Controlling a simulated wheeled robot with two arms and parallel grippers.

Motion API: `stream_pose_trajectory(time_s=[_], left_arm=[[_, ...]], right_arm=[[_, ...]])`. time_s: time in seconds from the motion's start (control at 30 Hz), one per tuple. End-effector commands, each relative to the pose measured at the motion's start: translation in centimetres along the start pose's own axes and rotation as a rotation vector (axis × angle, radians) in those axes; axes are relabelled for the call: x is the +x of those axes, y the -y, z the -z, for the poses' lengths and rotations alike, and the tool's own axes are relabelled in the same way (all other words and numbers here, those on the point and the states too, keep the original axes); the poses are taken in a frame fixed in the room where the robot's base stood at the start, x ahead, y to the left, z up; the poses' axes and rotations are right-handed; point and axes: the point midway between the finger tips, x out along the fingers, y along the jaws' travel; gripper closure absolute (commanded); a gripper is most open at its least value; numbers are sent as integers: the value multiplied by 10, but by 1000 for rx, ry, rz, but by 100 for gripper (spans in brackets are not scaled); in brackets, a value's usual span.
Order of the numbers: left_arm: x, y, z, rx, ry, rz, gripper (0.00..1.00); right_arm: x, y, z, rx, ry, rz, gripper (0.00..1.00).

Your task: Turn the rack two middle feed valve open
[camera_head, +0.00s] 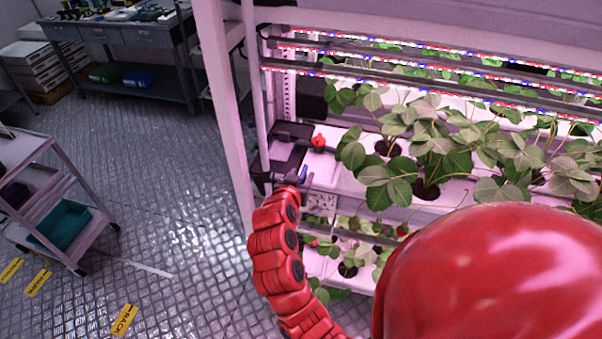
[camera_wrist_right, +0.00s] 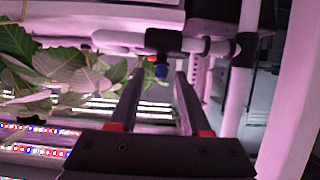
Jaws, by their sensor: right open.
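A feed valve with a blue handle (camera_head: 303,173) sits at the left end of the rack's middle level, on its pipe. My left gripper is not in view.
Leafy plants (camera_head: 430,160) fill the trays to the right. A rack post (camera_head: 228,110) stands close at left. A cart (camera_head: 60,190) and workbench (camera_head: 120,40) stand farther left, with open floor between.

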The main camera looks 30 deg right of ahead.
Motion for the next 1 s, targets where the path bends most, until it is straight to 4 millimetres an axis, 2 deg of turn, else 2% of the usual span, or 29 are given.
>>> stream_pose_trajectory(time_s=[0.27,0.53,1.0], left_arm=[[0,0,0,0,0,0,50],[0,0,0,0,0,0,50],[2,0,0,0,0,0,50]], right_arm=[[2,0,0,0,0,1,52],[2,0,0,0,-1,1,99],[2,-1,0,-10,0,21,100]])
